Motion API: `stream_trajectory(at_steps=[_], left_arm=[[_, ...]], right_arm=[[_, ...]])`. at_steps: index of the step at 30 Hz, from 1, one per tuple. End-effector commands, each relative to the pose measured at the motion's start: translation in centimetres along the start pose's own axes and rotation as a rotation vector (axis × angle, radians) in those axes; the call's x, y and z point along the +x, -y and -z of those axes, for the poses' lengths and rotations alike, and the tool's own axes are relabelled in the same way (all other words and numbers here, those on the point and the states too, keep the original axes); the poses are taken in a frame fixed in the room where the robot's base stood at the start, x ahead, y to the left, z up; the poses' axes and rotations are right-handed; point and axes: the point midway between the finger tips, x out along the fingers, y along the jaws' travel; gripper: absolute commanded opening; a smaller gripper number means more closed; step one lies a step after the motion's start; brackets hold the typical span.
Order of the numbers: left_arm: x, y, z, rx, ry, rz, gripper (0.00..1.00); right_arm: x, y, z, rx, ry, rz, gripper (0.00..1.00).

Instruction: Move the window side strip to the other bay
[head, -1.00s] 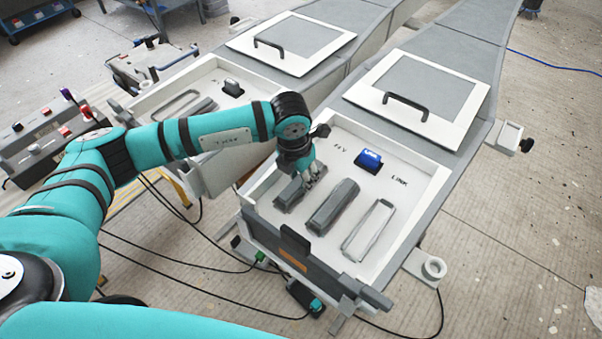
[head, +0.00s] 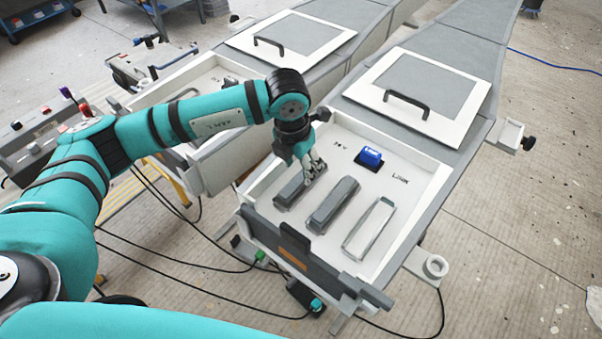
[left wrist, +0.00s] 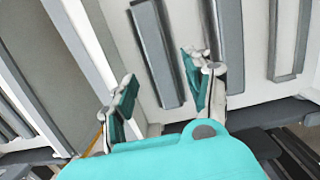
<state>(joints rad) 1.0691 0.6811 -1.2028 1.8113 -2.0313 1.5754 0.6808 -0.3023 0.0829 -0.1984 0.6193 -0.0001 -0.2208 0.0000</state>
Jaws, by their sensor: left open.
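In the near bay's white tray (head: 413,226) lie a left grey strip (head: 290,193), a middle grey strip (head: 333,204) and a pale long piece (head: 370,229). I cannot tell which the task calls the window side strip. My left gripper (head: 314,171) is over the far end of the left strip and partly hides it. In the left wrist view my open fingers (left wrist: 162,92) stand apart, with the left strip (left wrist: 158,55) lying between and beyond them; contact cannot be told. The other bay's tray (head: 160,100) is to the left, partly behind my arm. My right gripper is not visible.
A blue switch (head: 371,155) stands behind the strips. Lids with black handles lie behind both trays, such as the near bay's lid (head: 425,90). A raised wall (head: 300,262) closes the tray's front. Cables (head: 180,262) run across the floor.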

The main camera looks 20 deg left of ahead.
Motion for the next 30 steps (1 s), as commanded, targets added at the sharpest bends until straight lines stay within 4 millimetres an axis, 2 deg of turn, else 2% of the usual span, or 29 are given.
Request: stream_trajectory(at_steps=[6,12,17,30], left_arm=[[-4.6,-0.1,-0.1,0.000,0.005,-0.002,0.52],[-7.3,-0.1,0.0,-0.001,0.002,-0.001,0.52],[-8.1,0.0,0.0,-0.001,0.000,0.000,0.52],[-8.1,0.0,0.0,-0.001,0.000,-0.001,0.52]], right_arm=[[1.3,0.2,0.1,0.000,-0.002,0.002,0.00],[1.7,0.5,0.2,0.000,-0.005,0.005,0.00],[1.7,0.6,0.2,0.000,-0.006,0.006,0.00],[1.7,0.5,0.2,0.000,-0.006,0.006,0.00]])
